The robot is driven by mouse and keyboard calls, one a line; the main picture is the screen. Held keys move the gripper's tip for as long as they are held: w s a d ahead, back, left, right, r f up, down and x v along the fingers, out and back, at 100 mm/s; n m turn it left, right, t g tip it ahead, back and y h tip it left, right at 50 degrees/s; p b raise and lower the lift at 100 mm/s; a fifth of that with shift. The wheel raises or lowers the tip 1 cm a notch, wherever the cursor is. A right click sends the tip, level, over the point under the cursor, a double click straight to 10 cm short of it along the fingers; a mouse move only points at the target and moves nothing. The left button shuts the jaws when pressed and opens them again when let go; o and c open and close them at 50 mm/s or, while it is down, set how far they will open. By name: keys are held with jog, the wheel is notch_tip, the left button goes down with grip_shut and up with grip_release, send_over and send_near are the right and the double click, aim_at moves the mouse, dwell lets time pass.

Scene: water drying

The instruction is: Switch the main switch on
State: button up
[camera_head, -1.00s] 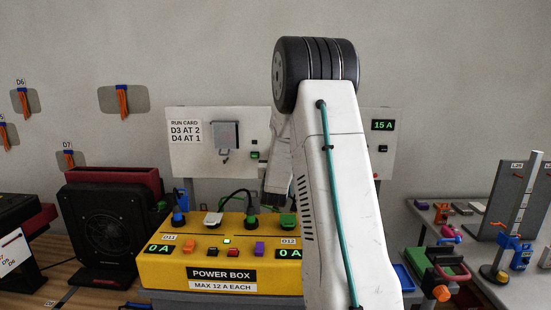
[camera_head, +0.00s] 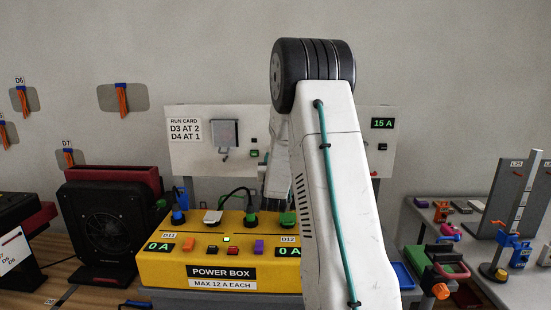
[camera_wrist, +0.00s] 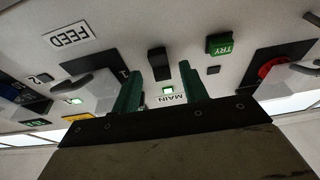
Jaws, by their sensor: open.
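In the wrist view, which shows the panel upside down, a black rocker switch (camera_wrist: 160,64) sits by the "MAIN" label (camera_wrist: 170,99), with a small lit green lamp (camera_wrist: 167,90) between them. I take it as the main switch. My gripper (camera_wrist: 160,69) is open, its two green fingers apart, with the switch between the fingertips in the picture. I cannot tell the distance to the panel or any contact. In the head view my arm hides the fingers and the middle of the white panel (camera_head: 184,164).
A green TRY button (camera_wrist: 219,44) and a red knob (camera_wrist: 270,67) are near the fingers. A "FEED" label (camera_wrist: 70,37) is at upper left. The yellow power box (camera_head: 220,262) with plugs and cables stands below the panel. A black fan (camera_head: 98,232) is left, a cluttered bench (camera_head: 470,219) right.

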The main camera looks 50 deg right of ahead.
jog(key=v, duration=0.6)
jog(key=shift+a, duration=0.15)
dwell(0.3)
jog(key=w+a+r+n+y, duration=0.25)
jog(key=a+y, duration=0.55)
jog(key=a, duration=0.6)
jog(key=s+a+n+g+y, duration=0.3)
jog(key=s+a+n+y, duration=0.15)
jog(key=a, duration=0.75)
jog(key=s+a+n+g+y, duration=0.1)
jog(key=s+a+g, duration=0.3)
jog(key=s, duration=1)
jog(key=s+a+n+g+y, duration=0.1)
jog(key=s+a+g, duration=0.4)
jog(key=s, duration=0.9)
jog(key=a+y, duration=0.1)
jog(key=a, duration=0.2)
jog(key=shift+s+a+f+n, duration=0.25)
jog(key=shift+a+f+n, duration=0.05)
jog(key=shift+f+n, duration=0.1)
